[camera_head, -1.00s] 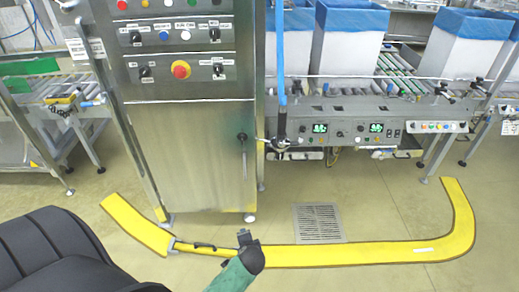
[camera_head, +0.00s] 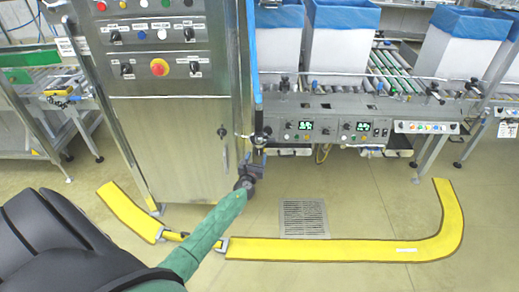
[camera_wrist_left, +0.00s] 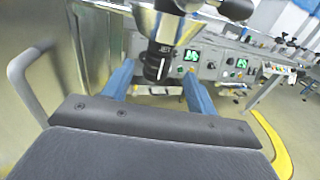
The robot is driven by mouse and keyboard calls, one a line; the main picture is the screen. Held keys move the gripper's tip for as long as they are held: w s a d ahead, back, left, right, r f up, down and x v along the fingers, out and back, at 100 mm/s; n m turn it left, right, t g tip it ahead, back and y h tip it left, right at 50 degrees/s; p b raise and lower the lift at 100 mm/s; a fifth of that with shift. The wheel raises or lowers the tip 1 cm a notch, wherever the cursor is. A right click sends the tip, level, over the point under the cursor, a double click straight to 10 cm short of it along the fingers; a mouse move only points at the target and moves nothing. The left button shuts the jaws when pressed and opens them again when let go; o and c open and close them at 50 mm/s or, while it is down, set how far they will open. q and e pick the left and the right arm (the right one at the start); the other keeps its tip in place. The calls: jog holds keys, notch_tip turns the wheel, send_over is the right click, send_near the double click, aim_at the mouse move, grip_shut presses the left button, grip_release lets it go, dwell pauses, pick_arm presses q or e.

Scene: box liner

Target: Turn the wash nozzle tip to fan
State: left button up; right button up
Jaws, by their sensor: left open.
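The wash nozzle (camera_head: 258,138) hangs at the lower end of a blue hose (camera_head: 251,50), beside the right edge of the steel cabinet. In the left wrist view the nozzle's dark tip (camera_wrist_left: 156,66) points down, with small white lettering that seems to read "JET". My left gripper (camera_head: 254,160) is just below the nozzle in the head view. In the left wrist view my left gripper (camera_wrist_left: 158,84) is open, with one blue finger on each side of the tip. I cannot tell whether either finger touches it. My right gripper is not in view.
The steel control cabinet (camera_head: 170,135) stands close on the left, with a bar handle (camera_wrist_left: 25,75) in the wrist view. A conveyor with a control panel (camera_head: 330,128) and blue-lined boxes (camera_head: 340,45) is behind.

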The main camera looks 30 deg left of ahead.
aim_at(258, 151)
pick_arm(q)
jog(key=shift+x, duration=3.1)
jog(key=shift+a, duration=0.15)
jog(key=shift+c, duration=0.2)
jog(key=c, duration=1)
